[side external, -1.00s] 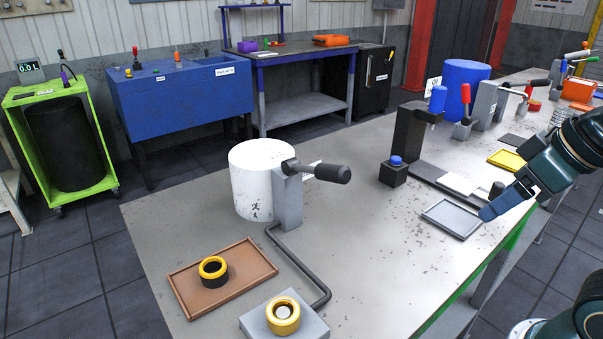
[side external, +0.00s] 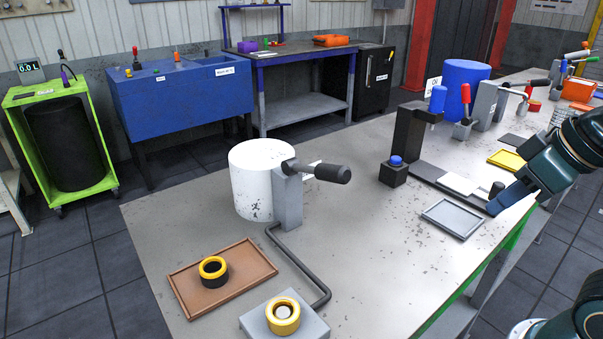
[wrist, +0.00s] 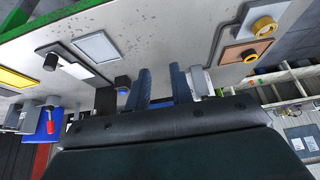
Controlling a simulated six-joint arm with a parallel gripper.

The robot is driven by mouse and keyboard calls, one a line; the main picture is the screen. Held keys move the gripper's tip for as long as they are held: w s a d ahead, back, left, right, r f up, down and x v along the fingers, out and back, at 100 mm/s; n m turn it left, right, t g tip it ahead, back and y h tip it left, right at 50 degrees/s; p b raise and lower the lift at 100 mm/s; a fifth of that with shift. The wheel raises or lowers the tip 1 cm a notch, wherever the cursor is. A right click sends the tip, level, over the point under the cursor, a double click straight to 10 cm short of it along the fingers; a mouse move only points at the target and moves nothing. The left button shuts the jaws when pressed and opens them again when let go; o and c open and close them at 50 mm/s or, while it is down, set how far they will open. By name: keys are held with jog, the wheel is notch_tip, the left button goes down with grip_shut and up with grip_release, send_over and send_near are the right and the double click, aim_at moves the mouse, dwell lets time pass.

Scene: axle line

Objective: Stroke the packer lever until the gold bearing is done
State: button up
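The packer is a white drum (side external: 260,180) with a grey post and a lever with a black handle (side external: 332,173) sticking out to the right. A dark pipe runs from it to a grey block (side external: 258,323). A gold bearing (side external: 283,317) sits on that block; it also shows in the wrist view (wrist: 263,26). Another gold ring (side external: 213,266) with a black part under it lies in a brown tray (side external: 247,272). My gripper (side external: 494,208) is above the table's right side, well apart from the lever. In the wrist view its blue fingers (wrist: 161,88) stand apart with nothing seen between them.
A grey-framed tray (side external: 452,218) and a dark press (side external: 408,140) with a blue button (side external: 397,160) stand between my gripper and the packer. A blue drum (side external: 466,85) and a yellow tray (side external: 507,160) are farther back.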

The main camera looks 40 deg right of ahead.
grip_shut()
dwell(1.3)
